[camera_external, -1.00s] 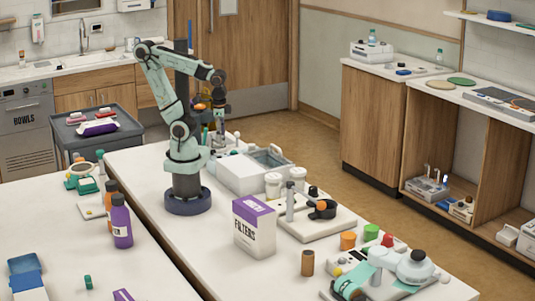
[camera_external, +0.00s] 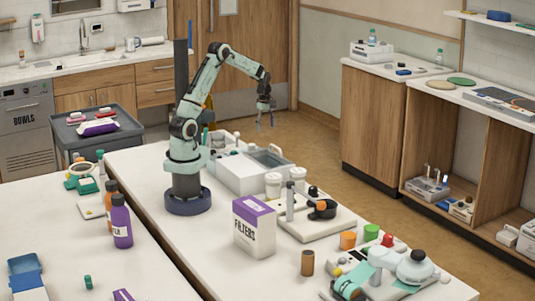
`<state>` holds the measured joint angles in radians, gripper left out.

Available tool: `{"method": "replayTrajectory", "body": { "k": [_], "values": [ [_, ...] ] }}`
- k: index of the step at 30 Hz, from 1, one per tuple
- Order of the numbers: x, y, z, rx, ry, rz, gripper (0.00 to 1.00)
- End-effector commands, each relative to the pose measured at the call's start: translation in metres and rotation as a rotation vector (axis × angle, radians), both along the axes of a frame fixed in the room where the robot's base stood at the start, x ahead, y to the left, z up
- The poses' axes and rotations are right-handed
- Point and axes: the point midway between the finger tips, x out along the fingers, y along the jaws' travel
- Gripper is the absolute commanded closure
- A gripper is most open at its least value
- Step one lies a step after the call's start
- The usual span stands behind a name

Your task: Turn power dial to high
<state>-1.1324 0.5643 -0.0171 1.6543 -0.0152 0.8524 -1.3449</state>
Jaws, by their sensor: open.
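My gripper (camera_external: 265,124) is open and empty, pointing down in the air above and behind the white box-shaped unit (camera_external: 250,172). No power dial or its setting can be made out for sure at this size. A white base with a grey post and dark round parts (camera_external: 318,222) stands on the table to the right of my arm's base, well apart from my gripper. A second device with a pale green and white body (camera_external: 385,270) and small coloured parts is at the front right of the table.
A white and purple FILTERS box (camera_external: 254,228) stands in front of the white unit. Two white-lidded jars (camera_external: 273,184), orange, green and red small items (camera_external: 371,232), and a brown cylinder (camera_external: 307,263) stand nearby.

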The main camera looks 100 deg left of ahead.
Motion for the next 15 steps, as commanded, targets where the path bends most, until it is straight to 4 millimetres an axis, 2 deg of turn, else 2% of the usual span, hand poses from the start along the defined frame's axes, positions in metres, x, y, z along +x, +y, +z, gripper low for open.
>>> {"method": "replayTrajectory", "body": {
  "k": [1, 3, 5, 8, 15],
  "values": [
    [-0.025, 0.006, -0.017, -0.038, 0.016, 0.058, 0.38],
    [-0.047, 0.01, -0.028, -0.063, 0.025, 0.11, 0.38],
    [-0.057, 0.012, -0.031, -0.069, 0.026, 0.135, 0.38],
    [-0.062, 0.014, -0.038, -0.068, 0.026, 0.147, 0.38],
    [-0.061, 0.013, -0.076, -0.07, 0.027, 0.145, 0.38]
  ]
}}
